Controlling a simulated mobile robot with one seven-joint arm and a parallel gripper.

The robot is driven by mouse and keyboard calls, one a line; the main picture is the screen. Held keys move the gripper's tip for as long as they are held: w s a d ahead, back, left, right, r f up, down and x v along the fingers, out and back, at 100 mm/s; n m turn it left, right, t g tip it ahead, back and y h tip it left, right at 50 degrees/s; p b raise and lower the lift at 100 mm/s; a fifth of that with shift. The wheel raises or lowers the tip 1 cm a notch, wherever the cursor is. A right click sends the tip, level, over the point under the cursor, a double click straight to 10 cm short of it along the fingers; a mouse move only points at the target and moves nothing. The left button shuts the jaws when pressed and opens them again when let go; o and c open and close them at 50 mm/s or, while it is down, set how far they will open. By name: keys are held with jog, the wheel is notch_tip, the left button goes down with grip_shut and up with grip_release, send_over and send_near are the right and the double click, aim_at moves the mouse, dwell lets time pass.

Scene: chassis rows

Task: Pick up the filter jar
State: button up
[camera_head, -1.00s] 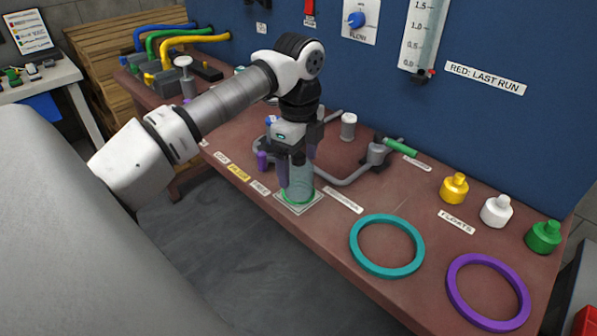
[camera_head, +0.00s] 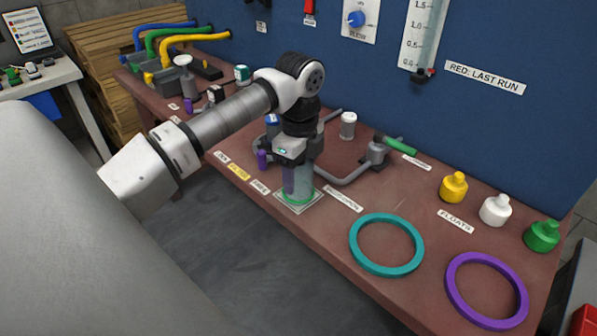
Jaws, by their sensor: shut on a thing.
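The filter jar (camera_head: 304,188) is a clear, pale teal cylinder with a green ring at its foot. It stands upright on a small white-edged square plate (camera_head: 288,207) near the bench's front edge. My gripper (camera_head: 296,178) comes down on it from above and is shut on its upper part. One dark finger lies along the jar's left side. The other finger and the jar's top are mostly hidden by the gripper body.
Grey piping (camera_head: 352,176) curves close behind and right of the jar. A small purple part (camera_head: 262,159) stands to its left. A teal ring (camera_head: 387,272) and a purple ring (camera_head: 487,291) lie to the right, with yellow, white and green floats behind.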

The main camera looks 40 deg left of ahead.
notch_tip(320, 180, up, 20)
jog(key=p, duration=1.1)
